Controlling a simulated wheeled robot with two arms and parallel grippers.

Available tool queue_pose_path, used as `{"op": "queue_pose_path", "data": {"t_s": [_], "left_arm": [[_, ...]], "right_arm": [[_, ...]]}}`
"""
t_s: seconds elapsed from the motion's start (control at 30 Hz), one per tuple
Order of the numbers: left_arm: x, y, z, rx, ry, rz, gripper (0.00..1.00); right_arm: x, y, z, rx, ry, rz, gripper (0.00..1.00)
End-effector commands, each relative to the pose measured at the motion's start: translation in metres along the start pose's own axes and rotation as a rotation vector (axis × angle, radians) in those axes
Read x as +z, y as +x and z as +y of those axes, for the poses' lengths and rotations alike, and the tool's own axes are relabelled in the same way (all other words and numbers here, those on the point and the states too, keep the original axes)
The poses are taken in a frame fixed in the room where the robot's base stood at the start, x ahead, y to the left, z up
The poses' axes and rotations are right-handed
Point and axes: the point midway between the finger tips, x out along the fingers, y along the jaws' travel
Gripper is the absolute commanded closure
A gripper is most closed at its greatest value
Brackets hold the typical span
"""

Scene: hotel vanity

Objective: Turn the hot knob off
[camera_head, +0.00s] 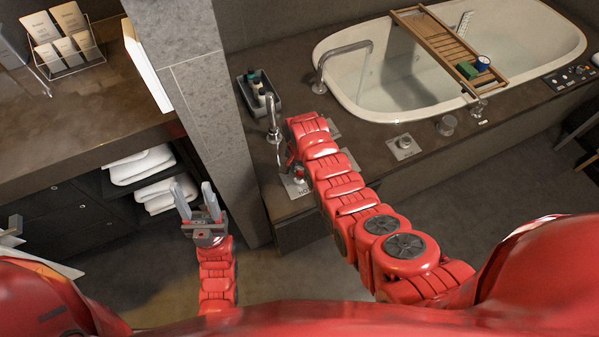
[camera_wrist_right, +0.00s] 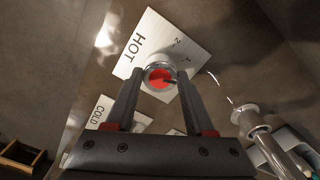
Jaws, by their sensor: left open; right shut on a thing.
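In the right wrist view the hot knob (camera_wrist_right: 160,76) is round with a red top and a short red pointer. It sits on a white plate lettered HOT (camera_wrist_right: 150,35), with numbered marks beside the knob. My right gripper (camera_wrist_right: 163,88) has one finger on each side of the knob and is shut on it. In the head view the plate (camera_head: 292,188) shows beside the vanity's front; my right arm partly hides that spot. My left gripper (camera_head: 194,192) is open and empty, in front of the towel shelf.
A white COLD plate (camera_wrist_right: 102,112) lies close by in the right wrist view. A chrome faucet (camera_head: 273,125) stands near a dark toiletries tray (camera_head: 246,95). The bathtub (camera_head: 345,98) carries a wooden caddy (camera_head: 440,45). White towels (camera_head: 140,165) lie on the left shelf.

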Motion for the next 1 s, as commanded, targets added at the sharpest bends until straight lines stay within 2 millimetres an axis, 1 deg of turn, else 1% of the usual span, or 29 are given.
{"op": "queue_pose_path", "data": {"t_s": [0.2,0.4,0.63,1.0], "left_arm": [[0.0012,-0.0070,0.0003,0.000,0.000,0.000,0.50],[0.0017,-0.0101,0.0005,0.000,0.000,0.000,0.50],[0.0019,-0.0115,0.0006,0.000,0.000,0.000,0.50],[0.0020,-0.0116,0.0006,0.000,0.000,0.000,0.50]], "right_arm": [[-0.0002,0.0008,-0.0003,0.000,0.155,0.000,1.00],[-0.0007,-0.0002,-0.0010,-0.003,0.251,0.002,1.00],[-0.0010,-0.0010,-0.0013,-0.004,0.305,0.002,1.00],[-0.0009,-0.0012,-0.0012,-0.003,0.315,0.002,1.00]]}}
